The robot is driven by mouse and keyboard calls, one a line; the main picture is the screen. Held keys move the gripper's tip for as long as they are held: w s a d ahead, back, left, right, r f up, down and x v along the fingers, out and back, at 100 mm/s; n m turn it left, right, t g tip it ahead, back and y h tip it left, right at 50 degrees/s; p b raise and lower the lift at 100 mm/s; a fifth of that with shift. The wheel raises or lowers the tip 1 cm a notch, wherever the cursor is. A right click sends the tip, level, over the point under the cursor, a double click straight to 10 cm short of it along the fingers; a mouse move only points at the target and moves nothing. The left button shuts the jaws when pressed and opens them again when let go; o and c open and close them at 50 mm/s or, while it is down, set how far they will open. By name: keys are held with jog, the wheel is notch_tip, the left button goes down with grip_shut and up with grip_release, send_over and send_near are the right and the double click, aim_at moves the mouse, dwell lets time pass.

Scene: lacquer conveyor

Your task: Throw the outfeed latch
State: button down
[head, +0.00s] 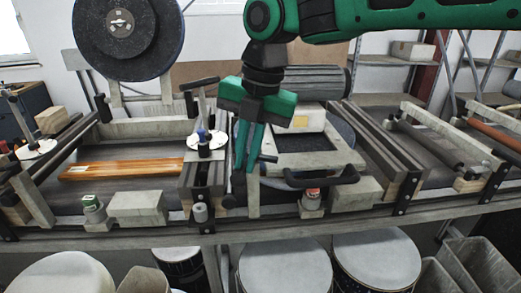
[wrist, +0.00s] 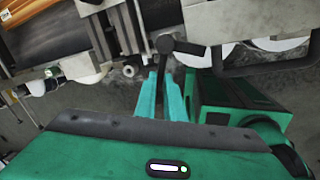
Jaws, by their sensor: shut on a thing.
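My gripper (head: 240,172) points down at the middle of the conveyor, at the front edge of the centre station. Its two teal fingers (wrist: 164,98) are close together on a dark lever, which I take to be the outfeed latch (wrist: 165,45). The latch has a round black end and an arm reaching right in the wrist view.
A wooden slat panel (head: 130,169) lies on the left belt. A black U-shaped handle (head: 322,179) fronts the centre frame, right of my gripper. A large dark disc (head: 98,62) stands at the back left. Drums (head: 375,260) and grey bins (head: 470,268) stand below the conveyor.

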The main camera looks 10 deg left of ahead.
jog(key=shift+w+d+r+n+g, duration=0.15)
jog(key=shift+d+n, duration=0.2)
jog(key=shift+n, duration=0.35)
jog(key=shift+d+f+n+g, duration=0.1)
jog(key=shift+d+n, duration=0.25)
jog(key=shift+n, duration=0.35)
jog(key=shift+w+d+r+n+g, duration=0.15)
jog(key=shift+d+n, duration=0.2)
jog(key=shift+n, duration=0.35)
jog(key=shift+s, duration=0.1)
jog(key=shift+f, duration=0.1)
jog(key=c, duration=1.8)
grip_release()
jog(key=shift+s+d, duration=0.1)
jog(key=shift+c, duration=0.2)
notch_tip(320, 180, up, 10)
jog(key=d, duration=0.2)
jog(key=shift+w, duration=0.35)
